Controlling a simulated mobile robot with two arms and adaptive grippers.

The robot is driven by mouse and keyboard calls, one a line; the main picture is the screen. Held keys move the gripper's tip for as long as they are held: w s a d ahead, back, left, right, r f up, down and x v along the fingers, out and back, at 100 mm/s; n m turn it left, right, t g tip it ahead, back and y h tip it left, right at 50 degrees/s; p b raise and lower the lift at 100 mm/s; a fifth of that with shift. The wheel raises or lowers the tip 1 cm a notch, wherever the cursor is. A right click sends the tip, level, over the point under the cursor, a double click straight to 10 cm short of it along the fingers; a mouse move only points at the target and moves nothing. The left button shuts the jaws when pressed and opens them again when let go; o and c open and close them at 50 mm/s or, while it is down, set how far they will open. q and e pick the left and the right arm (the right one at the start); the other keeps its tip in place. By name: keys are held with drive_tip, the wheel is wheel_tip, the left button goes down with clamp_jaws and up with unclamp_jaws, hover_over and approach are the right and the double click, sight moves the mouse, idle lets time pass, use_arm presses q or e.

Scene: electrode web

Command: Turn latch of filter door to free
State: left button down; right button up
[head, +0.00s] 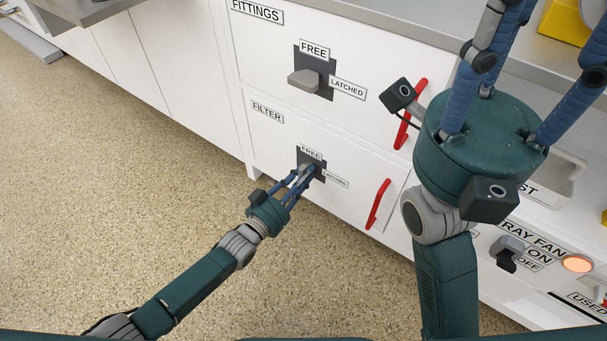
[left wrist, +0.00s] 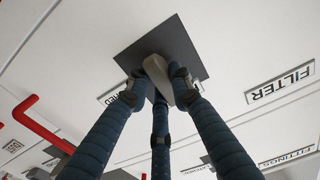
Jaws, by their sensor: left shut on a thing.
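The filter door (head: 275,140) is a white panel marked FILTER, closed in its front, with a red handle (head: 377,204). Its grey latch (left wrist: 157,70) sits on a dark square plate (left wrist: 185,38); the plate (head: 316,161) also shows in the head view, with FREE above and LATCHED to the right. My left gripper (head: 302,173) is shut on the latch, its fingers around it in the left wrist view. The fingers hide much of the latch, so I cannot tell which label it points to. My right gripper (head: 490,60) is raised at the right, its fingertips out of the picture.
The fittings door above has its own grey latch (head: 303,80) and a red handle (head: 411,114). At the lower right are a tray fan switch (head: 507,250) and a lit orange lamp (head: 577,263). The speckled floor (head: 110,190) is clear at the left.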

use_arm(q)
drive_tip(key=shift+n, duration=0.3)
drive_tip(key=c, duration=1.5)
unclamp_jaws()
drive_tip(key=v, duration=1.2)
